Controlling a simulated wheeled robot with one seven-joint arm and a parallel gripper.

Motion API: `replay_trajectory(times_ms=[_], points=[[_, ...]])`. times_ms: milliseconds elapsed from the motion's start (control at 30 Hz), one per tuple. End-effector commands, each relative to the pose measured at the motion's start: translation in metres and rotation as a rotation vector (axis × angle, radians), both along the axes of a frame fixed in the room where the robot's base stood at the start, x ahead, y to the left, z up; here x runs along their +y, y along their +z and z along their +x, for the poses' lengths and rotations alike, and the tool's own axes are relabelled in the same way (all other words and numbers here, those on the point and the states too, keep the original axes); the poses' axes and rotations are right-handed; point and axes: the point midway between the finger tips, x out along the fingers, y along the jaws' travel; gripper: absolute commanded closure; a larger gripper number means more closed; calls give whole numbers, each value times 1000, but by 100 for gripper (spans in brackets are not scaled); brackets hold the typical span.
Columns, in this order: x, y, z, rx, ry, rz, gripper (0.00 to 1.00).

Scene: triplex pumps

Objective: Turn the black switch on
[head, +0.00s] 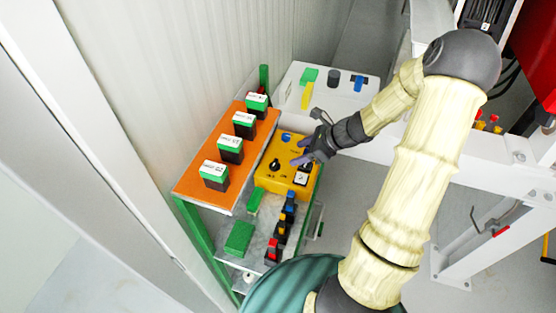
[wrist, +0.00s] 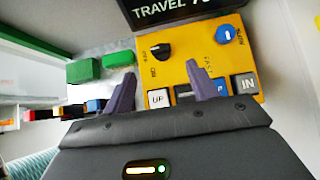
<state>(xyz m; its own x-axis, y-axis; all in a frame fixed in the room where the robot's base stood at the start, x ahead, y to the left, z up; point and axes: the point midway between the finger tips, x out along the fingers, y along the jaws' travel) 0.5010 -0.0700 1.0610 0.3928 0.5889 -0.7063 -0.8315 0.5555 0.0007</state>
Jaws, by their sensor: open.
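The yellow control box (head: 270,182) stands beside the orange shelf in the head view. Its black switch (head: 275,164) is a round knob on the box's top face. My gripper (head: 302,152) is over the right part of the box in the head view. In the wrist view my gripper (wrist: 160,80) is open and empty, its two purple fingers apart, with the black switch beyond and between them.
The panel also bears a blue knob (wrist: 226,35) and push buttons, including a white "UP" button (wrist: 158,98) and a grey "IN" button (wrist: 245,84). Green blocks (wrist: 83,70) lie to the left. An orange shelf (head: 192,180) with several green-topped black boxes stands close by.

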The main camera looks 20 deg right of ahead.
Motion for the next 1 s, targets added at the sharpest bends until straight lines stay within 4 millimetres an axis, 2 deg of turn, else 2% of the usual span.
replay_trajectory(times_ms=[533,700,967,1000], points=[[53,-64,35,1,1,2,42],[60,-73,40,1,0,-1,42],[61,-74,41,-1,0,-2,42],[61,-74,41,-1,0,-2,46]])
